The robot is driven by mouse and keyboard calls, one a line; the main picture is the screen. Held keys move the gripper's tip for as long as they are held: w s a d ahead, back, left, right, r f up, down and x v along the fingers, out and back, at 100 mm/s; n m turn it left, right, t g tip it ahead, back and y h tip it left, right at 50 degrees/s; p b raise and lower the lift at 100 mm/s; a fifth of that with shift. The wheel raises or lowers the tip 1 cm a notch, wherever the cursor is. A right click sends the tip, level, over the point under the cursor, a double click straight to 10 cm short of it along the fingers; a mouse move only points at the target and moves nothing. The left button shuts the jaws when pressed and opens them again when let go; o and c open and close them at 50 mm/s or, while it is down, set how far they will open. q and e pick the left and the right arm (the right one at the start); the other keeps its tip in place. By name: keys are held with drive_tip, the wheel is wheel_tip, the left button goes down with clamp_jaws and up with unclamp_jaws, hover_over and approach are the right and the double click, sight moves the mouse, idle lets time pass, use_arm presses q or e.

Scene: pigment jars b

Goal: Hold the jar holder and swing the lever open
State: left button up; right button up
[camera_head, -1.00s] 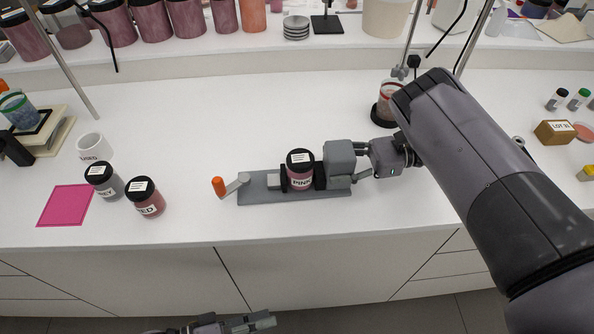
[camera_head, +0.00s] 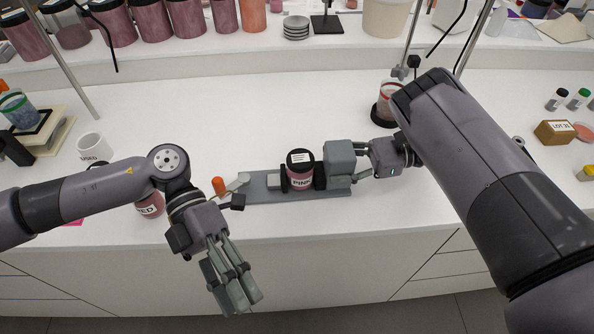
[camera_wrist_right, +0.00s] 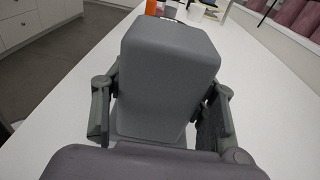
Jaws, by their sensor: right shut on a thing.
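The grey jar holder (camera_head: 335,192) lies on the white counter and clasps the PINK jar (camera_head: 300,170), which stands upright with a black lid. The lever (camera_head: 235,185) sticks out from the holder's left end and has an orange knob (camera_head: 218,186). My right gripper (camera_head: 366,160) is shut on the grey block at the holder's right end; this block (camera_wrist_right: 168,70) fills the right wrist view between the fingers. My left gripper (camera_head: 235,290) hangs in front of the counter, below the lever and apart from it. Its finger opening is unclear from this angle.
The RED jar (camera_head: 150,204) is partly hidden behind my left arm. A white USED cup (camera_head: 94,147) stands further left. A jar on a black stand (camera_head: 385,105) is behind my right gripper. The counter behind the holder is clear.

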use_arm(q)
drive_tip(key=w+a+m+t+y, duration=0.2)
drive_tip(key=w+m+t+y, duration=0.2)
drive_tip(key=w+m+t, duration=0.55)
drive_tip(key=m+t+y, duration=0.3)
drive_tip(key=m, duration=0.1)
approach(217, 177)
drive_tip(key=shift+w+a+g, duration=0.15)
drive_tip(key=shift+g, duration=0.1)
wheel_tip(217, 177, down, 11)
drive_tip(key=shift+f, duration=0.25)
drive_tip(key=shift+c, duration=0.4)
clamp_jaws()
drive_tip(key=shift+h, duration=0.3)
